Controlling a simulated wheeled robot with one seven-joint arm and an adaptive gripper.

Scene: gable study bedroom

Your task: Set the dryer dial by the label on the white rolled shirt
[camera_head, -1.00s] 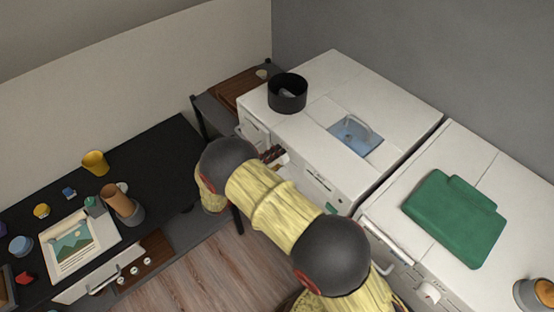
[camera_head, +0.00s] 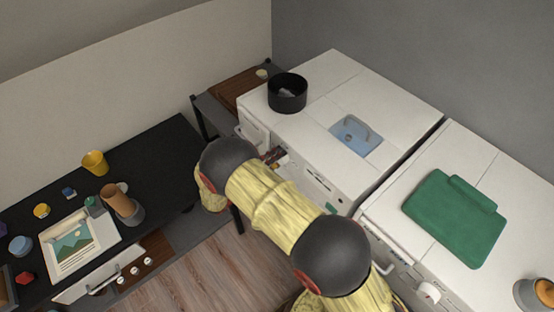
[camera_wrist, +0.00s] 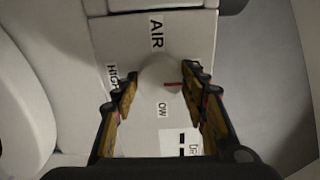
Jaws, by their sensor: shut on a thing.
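The dryer dial (camera_wrist: 157,78) is a pale round knob on a light panel in the wrist view, with a red mark on its right side. Printed around it are AIR above, HIGH at left and a partly covered word ending in OW below. My gripper (camera_wrist: 160,86) is shut on the dial, one finger on each side. In the head view my gripper (camera_head: 274,156) is at the front of the left white machine (camera_head: 312,92), mostly hidden behind my arm. I cannot make out a white rolled shirt or its label.
A green folded cloth (camera_head: 454,222) lies on the right white machine (camera_head: 402,212). A cluttered black desk (camera_head: 158,151) stands at left.

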